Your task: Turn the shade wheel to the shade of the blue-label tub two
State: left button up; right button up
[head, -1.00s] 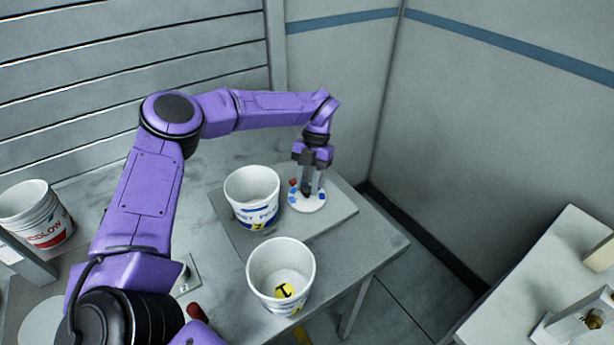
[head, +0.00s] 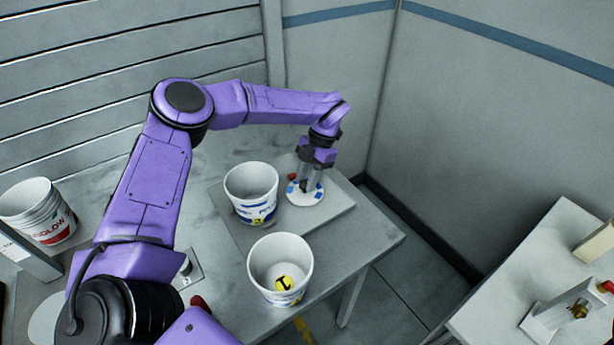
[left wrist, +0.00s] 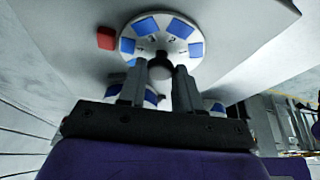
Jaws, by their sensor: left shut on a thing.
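The shade wheel (head: 293,198) is a white disc with blue patches around its rim, lying on a grey plate. It also shows in the left wrist view (left wrist: 153,45). A red marker (left wrist: 105,38) sits beside its rim. My left gripper (head: 312,184) points down over the wheel, shut on its central knob (left wrist: 160,68). A white tub with a blue label and a yellow 2 mark (head: 248,190) stands on the plate, left of the wheel. The shade of its label is hard to tell from the patches. My right gripper is out of view.
A second white tub (head: 262,252) with a yellow 1 mark stands nearer, at the table's right edge. A red-label tub (head: 40,215) stands at the far left. A separate table (head: 490,318) with a small fixture is at the right, across a floor gap.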

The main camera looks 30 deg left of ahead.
pick_arm(q)
jog(key=o, duration=1)
jog(key=shift+o, duration=0.2)
jog(key=b+v, duration=0.2)
jog(key=v, duration=0.8)
jog(key=shift+w+r, duration=0.15)
jog(key=shift+r, duration=0.05)
